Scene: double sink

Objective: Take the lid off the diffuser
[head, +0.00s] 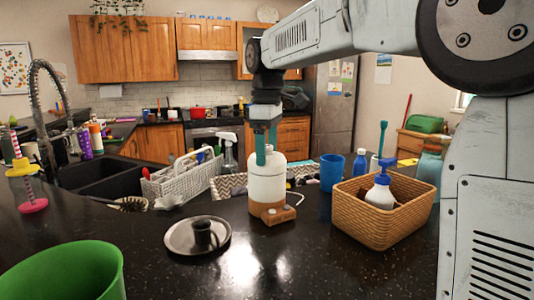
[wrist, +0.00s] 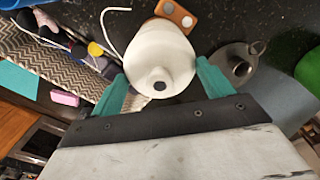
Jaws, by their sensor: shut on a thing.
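The diffuser stands upright on the dark counter, with a white bottle-shaped lid (head: 266,182) over a wood-coloured base (head: 283,215). In the head view, the lid appears to sit on the base, with no gap that I can see. My gripper (head: 265,152) points down over the lid, its teal fingers at the lid's narrow upper part. In the wrist view, the fingers of my gripper (wrist: 164,85) stand on either side of the white lid (wrist: 160,55), shut on it. The lid's dark top hole faces the camera. A bit of the base (wrist: 176,14) shows beyond it.
A wicker basket (head: 385,233) with a pump bottle and a blue cup (head: 331,172) stand to the right. A white basket (head: 180,182) stands behind left. A white cord runs beside the diffuser.

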